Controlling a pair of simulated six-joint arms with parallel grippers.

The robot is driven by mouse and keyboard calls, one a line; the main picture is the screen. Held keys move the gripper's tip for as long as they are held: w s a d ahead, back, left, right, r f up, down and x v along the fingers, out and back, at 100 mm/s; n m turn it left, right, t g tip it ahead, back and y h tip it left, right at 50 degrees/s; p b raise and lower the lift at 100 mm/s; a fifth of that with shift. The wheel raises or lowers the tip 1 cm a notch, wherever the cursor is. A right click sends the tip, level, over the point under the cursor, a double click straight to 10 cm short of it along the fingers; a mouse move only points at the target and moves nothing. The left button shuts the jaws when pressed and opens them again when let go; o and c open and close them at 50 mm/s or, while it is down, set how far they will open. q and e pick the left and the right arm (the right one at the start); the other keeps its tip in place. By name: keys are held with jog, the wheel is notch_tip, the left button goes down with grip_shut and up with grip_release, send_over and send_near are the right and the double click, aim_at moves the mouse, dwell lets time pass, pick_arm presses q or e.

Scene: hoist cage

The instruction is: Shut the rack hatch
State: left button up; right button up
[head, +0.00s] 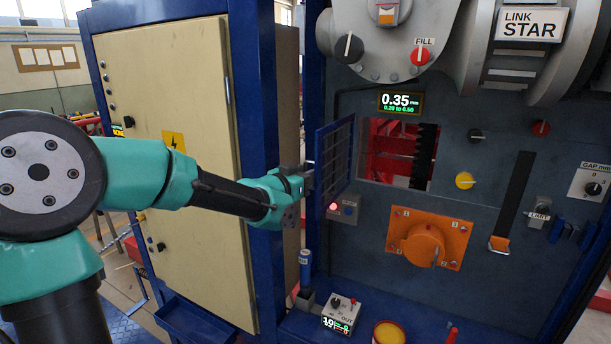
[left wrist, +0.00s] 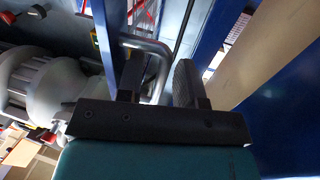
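The rack hatch, a blue framed mesh door (head: 335,158), stands swung open at the left side of a rectangular opening (head: 398,153) in the dark panel. My left gripper (head: 308,182) is at the hatch's lower left edge in the head view; its fingertips are small and partly hidden there. In the left wrist view a bent grey bar handle (left wrist: 162,58) runs between the two fingers of my left gripper (left wrist: 160,82). The fingers are apart, with a gap between the bar and the right finger. My right gripper is in neither view.
A cream cabinet (head: 165,140) in a blue frame stands left, behind my left arm. A small control box (head: 341,312) stands below on the ledge.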

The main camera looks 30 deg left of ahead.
pick_arm(q)
grip_shut()
jog(key=shift+d, duration=0.2)
dwell(0.4)
